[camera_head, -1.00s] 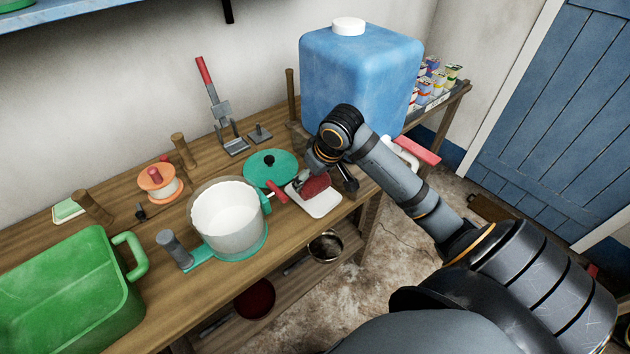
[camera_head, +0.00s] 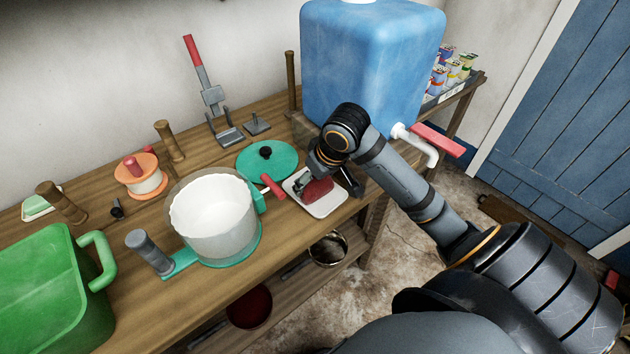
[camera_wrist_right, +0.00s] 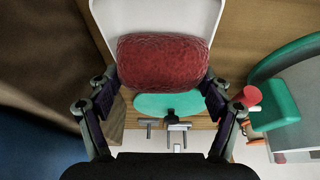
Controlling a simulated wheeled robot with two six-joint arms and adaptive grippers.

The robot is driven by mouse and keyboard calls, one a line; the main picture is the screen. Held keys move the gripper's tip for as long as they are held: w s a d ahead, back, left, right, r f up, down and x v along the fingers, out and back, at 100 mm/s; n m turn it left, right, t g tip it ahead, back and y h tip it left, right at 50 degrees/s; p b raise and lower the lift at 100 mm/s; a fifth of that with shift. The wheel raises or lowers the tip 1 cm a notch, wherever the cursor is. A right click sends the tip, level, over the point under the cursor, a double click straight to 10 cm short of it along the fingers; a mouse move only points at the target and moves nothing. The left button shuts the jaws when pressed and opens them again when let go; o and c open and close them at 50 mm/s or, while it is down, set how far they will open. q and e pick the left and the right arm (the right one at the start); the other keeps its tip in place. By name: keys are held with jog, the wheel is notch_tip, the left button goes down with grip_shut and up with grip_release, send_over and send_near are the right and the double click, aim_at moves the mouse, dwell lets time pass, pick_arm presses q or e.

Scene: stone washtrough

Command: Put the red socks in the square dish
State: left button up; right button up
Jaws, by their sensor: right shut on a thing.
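The red socks (camera_head: 316,189), a dark red rolled bundle, are over the white square dish (camera_head: 329,204) near the table's front edge. My right gripper (camera_head: 322,180) is shut on the socks. In the right wrist view the socks (camera_wrist_right: 162,61) lie between the two fingers (camera_wrist_right: 160,85), with the white dish (camera_wrist_right: 212,12) behind them. I cannot tell whether the socks touch the dish floor. My left gripper is not in view.
A teal lid (camera_head: 262,160) lies close to the dish on the left. A white pot (camera_head: 214,215) and a green tub (camera_head: 50,290) stand further left. A blue water tank (camera_head: 370,65) with a red-handled tap (camera_head: 437,140) stands behind my right arm.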

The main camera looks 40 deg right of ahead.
aim_at(321, 183)
jog(key=shift+f, duration=0.1)
jog(key=o, duration=1.1)
jog(key=shift+w+d+f, duration=0.1)
jog(key=shift+f, duration=0.05)
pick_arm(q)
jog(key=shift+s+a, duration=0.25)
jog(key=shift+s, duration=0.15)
pick_arm(e)
jog(key=shift+o, duration=0.2)
jog(key=p+v, duration=0.1)
jog(key=v, duration=0.5)
jog(key=shift+w+d+p, duration=0.1)
jog(key=shift+w+p, duration=0.05)
jog(key=shift+p, duration=0.25)
pick_arm(q)
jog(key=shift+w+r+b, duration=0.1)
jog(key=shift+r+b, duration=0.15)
jog(key=shift+b, duration=0.45)
pick_arm(e)
jog(key=v, duration=0.6)
jog(key=shift+a+r, duration=0.2)
jog(key=shift+r, duration=0.05)
